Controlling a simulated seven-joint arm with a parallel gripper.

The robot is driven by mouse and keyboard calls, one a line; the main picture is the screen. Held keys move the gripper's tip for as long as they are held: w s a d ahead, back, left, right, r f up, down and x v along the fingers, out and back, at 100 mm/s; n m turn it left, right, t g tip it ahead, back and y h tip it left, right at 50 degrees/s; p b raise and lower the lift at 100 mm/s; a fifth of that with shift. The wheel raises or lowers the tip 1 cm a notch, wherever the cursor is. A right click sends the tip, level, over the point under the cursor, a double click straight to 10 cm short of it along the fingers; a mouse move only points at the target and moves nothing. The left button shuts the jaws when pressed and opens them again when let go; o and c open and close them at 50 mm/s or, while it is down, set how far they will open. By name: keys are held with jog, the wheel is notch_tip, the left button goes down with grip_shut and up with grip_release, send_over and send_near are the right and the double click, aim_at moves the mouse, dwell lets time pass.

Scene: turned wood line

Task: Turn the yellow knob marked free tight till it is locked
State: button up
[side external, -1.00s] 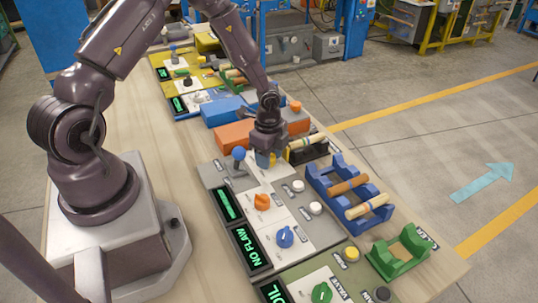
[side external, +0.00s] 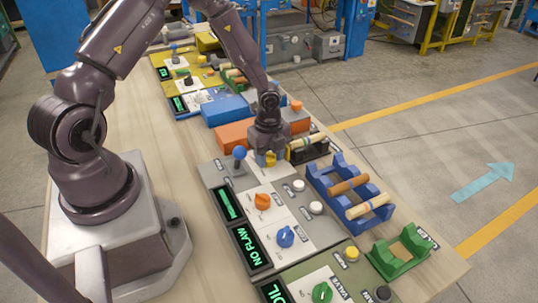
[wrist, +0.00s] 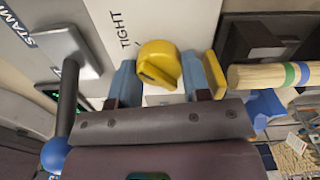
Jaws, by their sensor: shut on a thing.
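The yellow knob (wrist: 158,62) sits on a pale plate (wrist: 110,15) lettered TIGHT; the word FREE is not visible. A dark mark shows on the knob's near side. My gripper (wrist: 168,74) is down at the plate with one finger on each side of the knob, shut on it. In the side view, my gripper (side external: 267,150) is low over the same knob (side external: 270,159), partly covering it.
A blue-balled lever (side external: 239,153) stands close left of my gripper. A black holder with a wooden piece (side external: 307,141) is close right. An orange knob (side external: 262,201) and a blue knob (side external: 285,236) are nearer the camera. A blue rack (side external: 335,178) holds turned pieces.

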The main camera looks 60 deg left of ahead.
aim_at(269, 153)
jog(key=o, duration=0.9)
notch_tip(269, 153, up, 13)
dwell(0.4)
